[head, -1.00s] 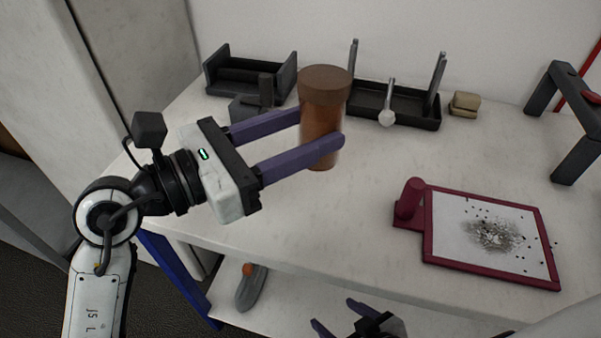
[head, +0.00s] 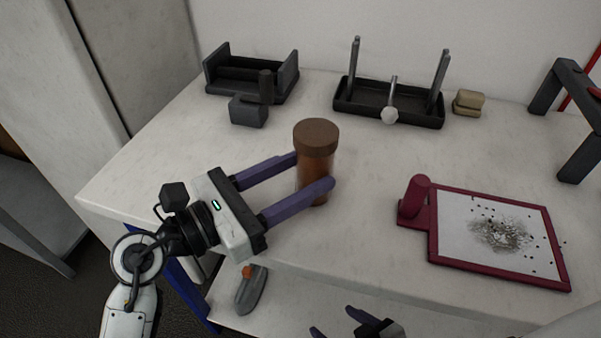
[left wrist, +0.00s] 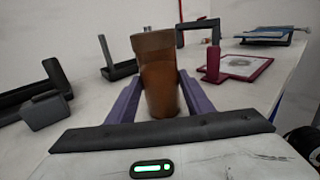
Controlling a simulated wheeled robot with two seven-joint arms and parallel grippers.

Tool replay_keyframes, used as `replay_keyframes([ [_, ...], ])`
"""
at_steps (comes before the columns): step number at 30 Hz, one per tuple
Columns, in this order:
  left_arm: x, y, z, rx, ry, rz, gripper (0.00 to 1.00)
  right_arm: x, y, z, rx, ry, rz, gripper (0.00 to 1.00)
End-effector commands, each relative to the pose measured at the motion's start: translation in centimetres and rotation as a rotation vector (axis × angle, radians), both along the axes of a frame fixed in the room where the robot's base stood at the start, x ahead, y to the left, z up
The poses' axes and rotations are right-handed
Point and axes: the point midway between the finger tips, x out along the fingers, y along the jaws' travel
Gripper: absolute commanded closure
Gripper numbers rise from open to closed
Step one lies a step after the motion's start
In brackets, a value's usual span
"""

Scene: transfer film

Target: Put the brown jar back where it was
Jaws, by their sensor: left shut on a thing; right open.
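The brown jar (head: 316,165) is a cylinder with a darker brown lid. It is upright near the front-left part of the white table. My left gripper (head: 314,172) is shut on the jar, with one purple finger on each side of it. The jar (left wrist: 159,75) also stands upright between the fingers in the left wrist view. I cannot tell whether its base touches the table. My right gripper (head: 331,320) is open and empty at the bottom of the head view, below the table's front edge.
A dark rack (head: 251,80) and a grey block (head: 249,112) stand at the back left. A black tray with posts (head: 388,104) and a beige block (head: 468,102) are behind. A maroon-framed board (head: 500,238) lies right. A grey object (head: 251,290) is on the lower shelf.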

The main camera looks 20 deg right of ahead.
Motion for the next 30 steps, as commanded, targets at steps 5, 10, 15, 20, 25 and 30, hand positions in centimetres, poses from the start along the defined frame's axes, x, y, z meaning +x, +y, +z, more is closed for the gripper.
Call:
replay_keyframes([
  [5,0.0,0.0,0.0,0.001,0.000,0.000,0.34,0.2,0.0,0.2,0.001,-0.005,0.000,0.34],
  [10,0.0,0.0,0.0,0.001,0.000,0.000,0.34,0.2,0.0,0.2,0.001,-0.005,0.000,0.34],
  [15,-0.2,0.6,-0.1,0.002,0.001,0.000,0.34,0.1,0.0,-0.1,0.000,-0.002,-0.001,0.34],
  [20,-0.9,3.1,-0.2,0.006,-0.001,0.001,0.34,0.1,-0.1,-0.6,-0.002,0.001,-0.001,0.34],
  [25,-2.0,6.6,-0.3,0.005,0.000,0.001,0.34,0.1,-0.1,-1.1,-0.004,0.003,0.000,0.34],
  [30,-3.0,9.6,-0.2,0.004,0.000,0.000,0.34,0.3,0.1,-1.1,-0.002,-0.006,0.002,0.34],
])
